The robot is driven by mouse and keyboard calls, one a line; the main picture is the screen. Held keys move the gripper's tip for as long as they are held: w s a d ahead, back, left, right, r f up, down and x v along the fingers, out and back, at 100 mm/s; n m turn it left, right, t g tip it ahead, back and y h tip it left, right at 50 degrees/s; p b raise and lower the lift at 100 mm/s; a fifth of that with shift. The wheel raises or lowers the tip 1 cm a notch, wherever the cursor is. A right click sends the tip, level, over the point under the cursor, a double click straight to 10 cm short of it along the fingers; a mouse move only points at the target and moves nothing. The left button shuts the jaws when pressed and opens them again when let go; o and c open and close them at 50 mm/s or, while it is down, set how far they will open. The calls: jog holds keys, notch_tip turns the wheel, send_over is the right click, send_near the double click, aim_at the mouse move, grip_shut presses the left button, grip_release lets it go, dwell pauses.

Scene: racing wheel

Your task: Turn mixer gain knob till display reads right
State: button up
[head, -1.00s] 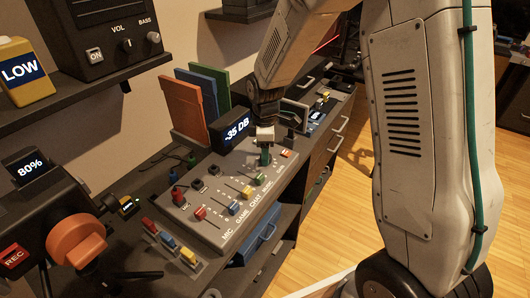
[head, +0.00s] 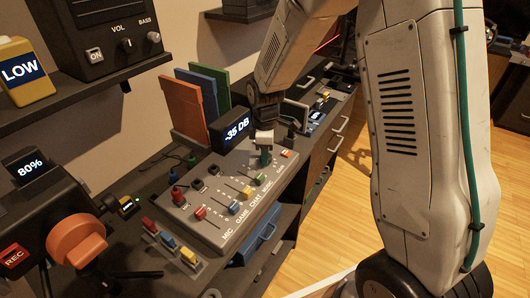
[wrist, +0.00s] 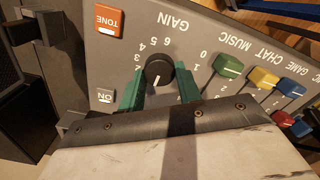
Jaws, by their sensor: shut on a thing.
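The mixer (head: 222,215) is a grey slanted panel on the desk. Its display (head: 236,127) behind it reads -35 DB. The gain knob (wrist: 158,71) is black with a white pointer line, ringed by numbers under the word GAIN, in the wrist view. My gripper (wrist: 160,84) has its green fingers on both sides of the knob and is shut on it. In the head view my gripper (head: 264,155) is over the far end of the mixer, and it hides the knob there.
Colored sliders, including a green one (wrist: 228,66), stand beside the knob. Orange, blue and green panels (head: 188,108) stand behind the mixer. Open wooden floor (head: 335,235) lies to the right.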

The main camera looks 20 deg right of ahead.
jog(key=m, duration=0.3)
jog(key=shift+m, duration=0.4)
jog(key=m, duration=0.3)
jog(key=shift+w+m, duration=0.1)
jog(key=shift+m, duration=0.2)
jog(key=m, duration=0.7)
jog(key=shift+d, duration=0.15)
jog(key=m, duration=0.7)
jog(key=shift+m, duration=0.3)
jog(key=m, duration=0.3)
jog(key=shift+d, duration=0.1)
jog(key=shift+m, duration=1.9)
